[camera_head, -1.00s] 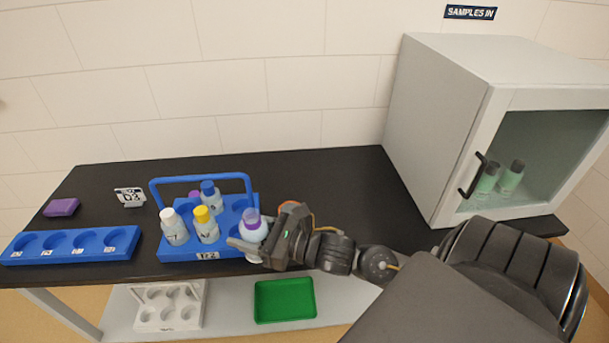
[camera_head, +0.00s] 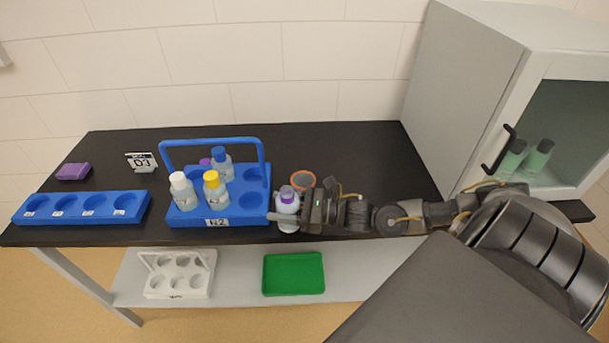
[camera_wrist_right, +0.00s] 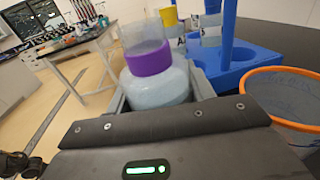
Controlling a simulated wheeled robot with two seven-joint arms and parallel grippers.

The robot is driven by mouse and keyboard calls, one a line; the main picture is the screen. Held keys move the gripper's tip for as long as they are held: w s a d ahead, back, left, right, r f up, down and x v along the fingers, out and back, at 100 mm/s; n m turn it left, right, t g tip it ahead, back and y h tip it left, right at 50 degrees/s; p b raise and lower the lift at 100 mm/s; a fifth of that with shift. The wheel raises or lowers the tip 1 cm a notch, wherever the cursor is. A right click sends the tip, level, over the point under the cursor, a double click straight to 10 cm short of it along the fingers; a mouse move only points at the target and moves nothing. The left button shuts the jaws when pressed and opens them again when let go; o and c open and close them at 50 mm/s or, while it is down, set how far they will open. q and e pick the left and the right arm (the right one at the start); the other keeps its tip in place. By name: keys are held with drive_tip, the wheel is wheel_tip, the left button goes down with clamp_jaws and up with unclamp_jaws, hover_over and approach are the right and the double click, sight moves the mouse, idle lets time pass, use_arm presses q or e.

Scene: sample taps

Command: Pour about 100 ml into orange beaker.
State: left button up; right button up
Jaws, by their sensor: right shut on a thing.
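My right gripper (camera_head: 290,216) is shut on a round pale bottle with a purple collar (camera_head: 288,201). It holds the bottle upright, just right of the blue carrier (camera_head: 187,217). In the right wrist view the bottle (camera_wrist_right: 157,88) sits between the fingers, with a clear part above the collar. The orange beaker (camera_head: 303,180), clear with an orange rim, stands on the table just behind my gripper, which partly hides it. In the right wrist view the beaker (camera_wrist_right: 290,108) is to the right of the bottle, cut by the frame edge. My left gripper is not in view.
The carrier holds white-, yellow-, blue- and purple-capped bottles under a tall handle. A blue rack (camera_head: 82,213) and purple block (camera_head: 73,171) lie left. A glass-door cabinet (camera_head: 470,80) stands right. The table behind the beaker (camera_head: 350,150) is clear.

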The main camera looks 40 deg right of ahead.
sight(282, 188)
drive_tip(key=shift+r+p, duration=0.55)
drive_tip(key=shift+r, duration=0.25)
drive_tip(key=r+p, duration=0.1)
drive_tip(key=r+m+p, duration=0.2)
drive_tip(key=r, duration=0.1)
drive_tip(key=shift+w+d+r+p, duration=0.1)
drive_tip(key=shift+w+d+p, duration=0.1)
drive_tip(key=shift+d+p, duration=0.15)
drive_tip(key=shift+d+f+m+b, duration=0.1)
drive_tip(key=shift+f+m+b, duration=0.2)
drive_tip(key=shift+f+b, duration=0.15)
drive_tip(key=shift+w+d+r+m+t, duration=0.1)
drive_tip(key=shift+d+m+t, duration=0.1)
drive_tip(key=shift+m, duration=0.2)
drive_tip(key=shift+w+d+r+m+t, duration=0.1)
drive_tip(key=shift+m+t, duration=0.1)
drive_tip(key=shift+m, duration=0.2)
drive_tip(key=shift+w+d+r+m+y+p, duration=0.1)
drive_tip(key=shift+r+m+y+p, duration=0.05)
drive_tip(key=shift+r+m+p, duration=0.25)
drive_tip(key=shift+d+r+m+y+p, duration=0.15)
drive_tip(key=shift+r+m+p, duration=0.15)
drive_tip(key=shift+r+p, duration=0.15)
drive_tip(key=m, duration=0.2)
drive_tip(key=m+t, duration=0.1)
drive_tip(key=shift+w+d+r, duration=0.25)
drive_tip(key=shift+d, duration=0.1)
drive_tip(key=shift+f+m, duration=0.6)
